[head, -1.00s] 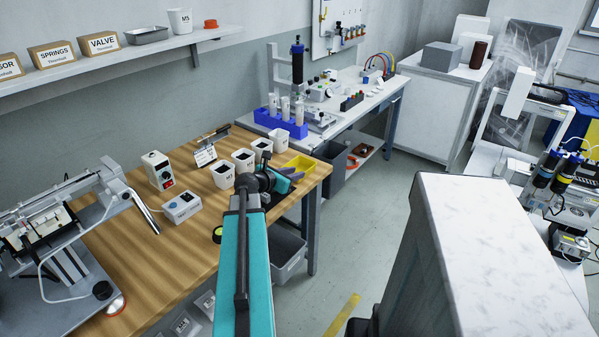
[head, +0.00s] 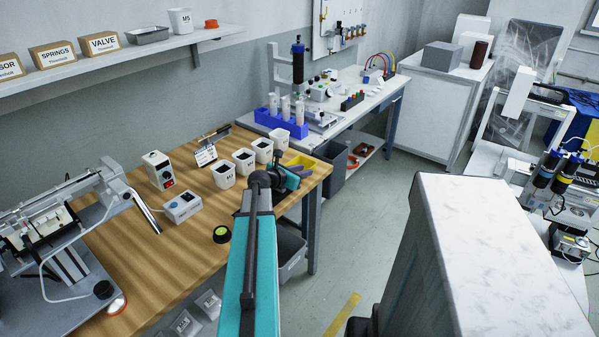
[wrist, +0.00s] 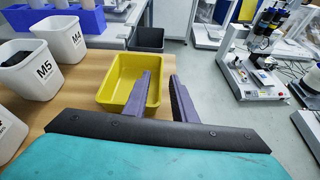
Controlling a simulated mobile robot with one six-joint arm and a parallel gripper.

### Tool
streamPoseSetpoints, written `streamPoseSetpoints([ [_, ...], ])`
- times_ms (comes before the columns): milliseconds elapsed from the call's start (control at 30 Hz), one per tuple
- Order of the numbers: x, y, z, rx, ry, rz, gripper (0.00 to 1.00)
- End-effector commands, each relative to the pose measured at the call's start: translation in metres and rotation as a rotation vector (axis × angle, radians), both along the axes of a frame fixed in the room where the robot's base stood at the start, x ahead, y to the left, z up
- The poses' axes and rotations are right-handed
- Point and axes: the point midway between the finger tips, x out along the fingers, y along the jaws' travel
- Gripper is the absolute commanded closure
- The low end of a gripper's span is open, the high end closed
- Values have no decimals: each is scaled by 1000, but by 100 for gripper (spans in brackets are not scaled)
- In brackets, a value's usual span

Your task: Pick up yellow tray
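The yellow tray (wrist: 124,76) sits on the wooden table near its right edge, in front of my gripper in the wrist view. In the head view only part of the yellow tray (head: 300,161) shows behind my wrist. My gripper (wrist: 164,82) is open, with a clear gap between its two purple fingers. The left finger appears over the tray's right side and the right finger is to the right of the tray. I cannot tell whether the left finger touches it. In the head view my gripper (head: 302,171) is partly hidden by the wrist.
White bins (head: 223,175) stand in a row left of the tray; one reads M5 (wrist: 40,70). A blue rack (head: 281,124) is on the bench behind. A dark grey bin (wrist: 147,39) lies beyond the tray. A black-and-yellow round item (head: 221,234) lies on the wooden table (head: 150,265).

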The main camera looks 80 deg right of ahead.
Motion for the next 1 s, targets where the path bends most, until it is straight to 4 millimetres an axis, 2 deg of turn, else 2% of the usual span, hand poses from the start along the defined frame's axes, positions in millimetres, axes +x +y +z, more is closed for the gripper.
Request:
streamPoseSetpoints([
  [533,-20,-40,-14,0,0,-1,76],
  [1000,-24,-43,-16,0,0,-1,76],
])
